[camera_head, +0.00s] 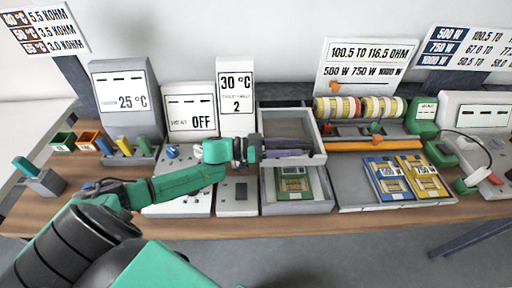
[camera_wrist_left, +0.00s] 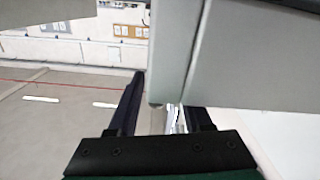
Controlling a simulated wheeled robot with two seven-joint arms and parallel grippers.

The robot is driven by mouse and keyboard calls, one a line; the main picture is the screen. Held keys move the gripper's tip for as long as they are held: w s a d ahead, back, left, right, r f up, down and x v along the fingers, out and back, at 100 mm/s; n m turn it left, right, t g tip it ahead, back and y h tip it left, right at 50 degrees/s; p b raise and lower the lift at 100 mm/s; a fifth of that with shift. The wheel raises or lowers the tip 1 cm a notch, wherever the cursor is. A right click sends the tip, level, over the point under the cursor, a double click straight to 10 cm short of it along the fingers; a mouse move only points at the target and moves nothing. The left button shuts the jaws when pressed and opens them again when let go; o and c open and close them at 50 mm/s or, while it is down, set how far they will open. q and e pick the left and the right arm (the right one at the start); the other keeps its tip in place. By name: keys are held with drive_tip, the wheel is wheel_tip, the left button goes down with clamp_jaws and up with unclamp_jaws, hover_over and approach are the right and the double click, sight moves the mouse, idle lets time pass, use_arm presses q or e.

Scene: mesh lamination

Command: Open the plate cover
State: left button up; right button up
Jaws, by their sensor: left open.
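The plate cover (camera_head: 318,146) is a grey framed panel at the middle of the bench, above and behind a grey plate bed (camera_head: 325,204). A green card with a small pale window (camera_head: 293,186) lies in the bed. I cannot tell how far the cover is tilted. My left gripper (camera_head: 290,148) reaches in from the left, its dark fingers in front of the cover. In the left wrist view the gripper (camera_wrist_left: 163,112) has its fingers apart, with a grey panel edge (camera_wrist_left: 180,60) close to and partly above them. Contact is unclear. My right gripper is not in view.
A white 30 °C display unit (camera_head: 236,95) and a grey 25 °C unit (camera_head: 125,95) stand left. Coloured rolls (camera_head: 360,107) stand behind an orange bar (camera_head: 373,146) to the right. Blue (camera_head: 387,180) and yellow (camera_head: 423,177) cards lie on a grey tray.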

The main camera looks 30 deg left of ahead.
use_arm(q)
drive_tip(key=b+v, duration=0.1)
drive_tip(key=v, duration=1.1)
drive_tip(key=shift+a, duration=0.25)
drive_tip(key=shift+s+d, duration=0.1)
